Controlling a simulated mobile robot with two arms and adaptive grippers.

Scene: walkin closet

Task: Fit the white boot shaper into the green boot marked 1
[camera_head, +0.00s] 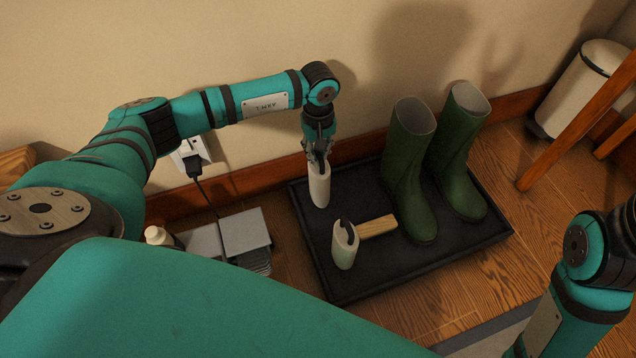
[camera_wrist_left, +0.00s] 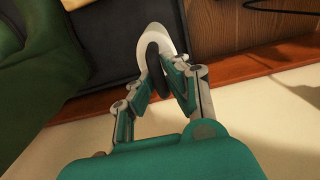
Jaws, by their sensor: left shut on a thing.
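My left gripper (camera_head: 318,158) is shut on the upper end of a white boot shaper (camera_head: 319,188), which hangs upright over the tray's back left part. I cannot tell whether its lower end touches the tray. In the left wrist view the shaper (camera_wrist_left: 154,42) shows between the fingertips (camera_wrist_left: 166,75). Two green boots stand upright on the tray, a front left one (camera_head: 408,165) and a back right one (camera_head: 460,155), both right of the gripper. I cannot read a number on either. My right gripper is out of view; only its arm shows at lower right.
Grey boxes (camera_head: 245,232) and a small white bottle (camera_head: 158,236) lie left of the tray. A bin (camera_head: 582,90) and wooden legs (camera_head: 575,125) stand right. The wall is close behind.

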